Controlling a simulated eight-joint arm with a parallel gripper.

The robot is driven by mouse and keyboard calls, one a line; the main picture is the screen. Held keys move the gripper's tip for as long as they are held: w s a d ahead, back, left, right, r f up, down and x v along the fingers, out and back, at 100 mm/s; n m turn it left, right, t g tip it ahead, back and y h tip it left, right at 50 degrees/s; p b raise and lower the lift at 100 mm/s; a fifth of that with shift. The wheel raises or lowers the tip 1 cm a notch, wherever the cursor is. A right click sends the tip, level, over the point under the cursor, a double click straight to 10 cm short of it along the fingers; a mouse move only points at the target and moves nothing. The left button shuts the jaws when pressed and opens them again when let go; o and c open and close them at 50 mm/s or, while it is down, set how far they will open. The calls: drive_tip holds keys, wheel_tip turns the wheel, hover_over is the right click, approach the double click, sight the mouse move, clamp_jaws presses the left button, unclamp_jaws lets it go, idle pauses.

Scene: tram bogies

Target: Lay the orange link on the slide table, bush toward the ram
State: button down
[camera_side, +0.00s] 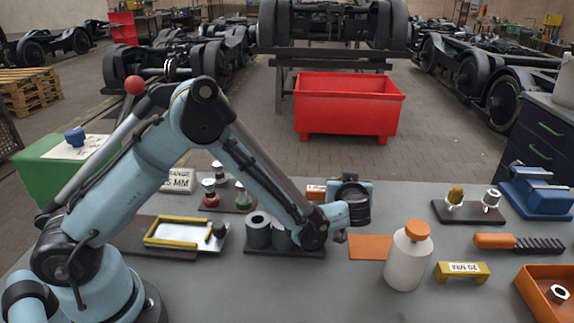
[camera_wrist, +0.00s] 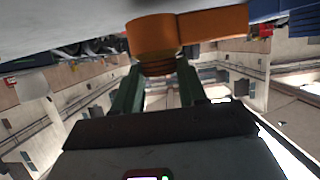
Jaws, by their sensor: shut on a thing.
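My gripper (camera_wrist: 157,76) has its two dark green fingers shut on the orange link (camera_wrist: 212,24) in the wrist view. The link's round end, with a darker brownish ring under it, sits at the fingertips, and its flat bar runs to the right. I cannot identify the ram.
A white bottle with an orange cap (camera_side: 405,260) stands close right of my gripper. A flat orange patch (camera_side: 370,247) lies between them. Grey cylinders (camera_side: 257,232) stand left. A yellow block (camera_side: 462,271), brush (camera_side: 520,243), orange bin (camera_side: 530,290) and blue vise (camera_side: 540,192) are right.

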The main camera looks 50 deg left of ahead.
drive_tip(key=shift+f, duration=0.7)
drive_tip(key=c, duration=0.6)
unclamp_jaws()
drive_tip(key=shift+f, duration=0.15)
